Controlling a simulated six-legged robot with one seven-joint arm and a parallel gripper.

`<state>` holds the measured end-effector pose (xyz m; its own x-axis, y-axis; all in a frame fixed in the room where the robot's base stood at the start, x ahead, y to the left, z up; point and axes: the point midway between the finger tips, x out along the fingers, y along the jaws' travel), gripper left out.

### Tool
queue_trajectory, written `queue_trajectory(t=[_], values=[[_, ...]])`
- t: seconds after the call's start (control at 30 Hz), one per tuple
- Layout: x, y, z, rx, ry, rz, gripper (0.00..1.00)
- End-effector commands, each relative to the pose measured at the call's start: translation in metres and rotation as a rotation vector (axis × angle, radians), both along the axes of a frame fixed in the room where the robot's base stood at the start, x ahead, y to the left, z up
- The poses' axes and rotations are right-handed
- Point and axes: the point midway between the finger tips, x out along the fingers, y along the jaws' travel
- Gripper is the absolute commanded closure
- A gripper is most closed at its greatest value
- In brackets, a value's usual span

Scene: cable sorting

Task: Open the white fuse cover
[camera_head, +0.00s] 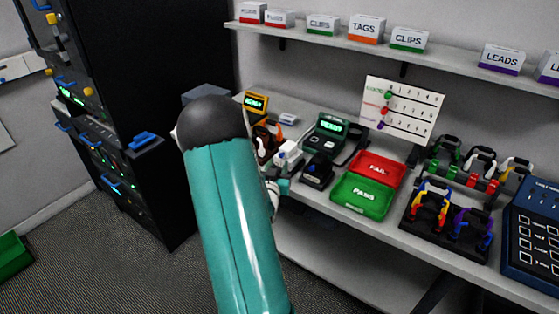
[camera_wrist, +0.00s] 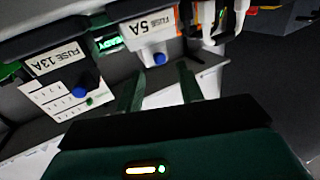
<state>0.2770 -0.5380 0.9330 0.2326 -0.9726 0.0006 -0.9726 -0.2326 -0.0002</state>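The white fuse cover (camera_wrist: 146,27), labelled "FUSE 5A", is near the top middle of the wrist view, which is upside down. A blue knob (camera_wrist: 159,59) sits on its edge. My gripper (camera_wrist: 160,72) is open, its two green fingers apart. The knob lines up with the gap between the fingertips, and nothing shows in the gap itself. The cover looks shut. In the head view the white fuse unit (camera_head: 288,152) is small, just right of my teal arm. My gripper is mostly hidden there behind the arm.
A black "FUSE 13A" unit (camera_wrist: 60,58) with a blue knob stands beside the white one; it also shows in the head view (camera_head: 318,170). A green tester (camera_head: 327,132), red FAIL tray (camera_head: 374,167) and green PASS tray (camera_head: 361,196) are close by on the bench.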

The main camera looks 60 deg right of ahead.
Motion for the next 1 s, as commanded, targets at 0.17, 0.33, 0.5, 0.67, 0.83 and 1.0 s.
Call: queue_trajectory(t=[0.17, 0.33, 0.5, 0.67, 0.83, 1.0], values=[[0.006, -0.026, 0.000, 0.001, 0.000, -0.001, 0.63], [0.009, -0.035, 0.000, 0.000, 0.001, 0.001, 0.63], [0.009, -0.036, 0.000, 0.001, 0.000, 0.001, 0.63], [0.009, -0.036, 0.000, 0.001, 0.000, 0.001, 0.80], [0.009, -0.036, 0.000, 0.001, 0.000, 0.001, 1.00], [0.009, -0.036, 0.001, 0.002, -0.001, 0.001, 1.00]])
